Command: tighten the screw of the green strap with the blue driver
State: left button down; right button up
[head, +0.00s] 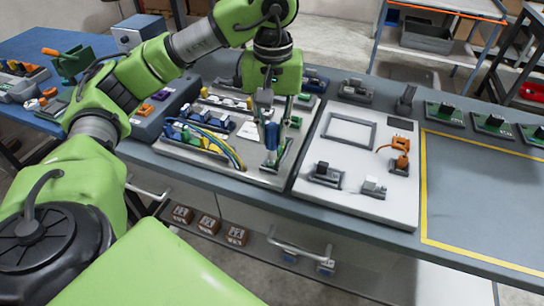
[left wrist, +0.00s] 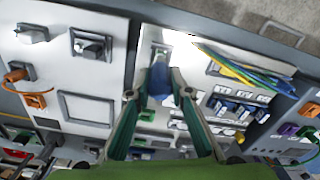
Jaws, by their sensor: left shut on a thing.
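My left gripper (head: 271,150) is shut on the blue driver (head: 272,134) above the near right part of the grey wiring panel (head: 262,181). In the left wrist view, the blue handle (left wrist: 159,80) sits between the two fingers of the gripper (left wrist: 160,92). The driver points down towards the panel; I cannot tell whether its tip touches a screw. Blue, green and yellow cables (head: 216,141) curve over the panel to the left of the driver, and they also show in the left wrist view (left wrist: 245,68). The strap's screw is not clear. My right gripper is out of view.
A white board (head: 345,190) with a grey frame, connectors and an orange plugged part (head: 400,143) stands right of the panel. A yellow-outlined area (head: 475,205) on the bench's right is clear. Green boards (head: 490,124) line its back edge. Small boxes (head: 208,224) sit on the shelf below.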

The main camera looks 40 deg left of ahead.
pick_arm(q)
jog(key=shift+s+r, duration=0.15)
jog(key=shift+r, duration=0.05)
jog(key=shift+r, duration=0.1)
notch_tip(320, 180, up, 4)
jog(key=p, duration=0.4)
jog(key=shift+r, duration=0.2)
jog(key=shift+f, duration=0.15)
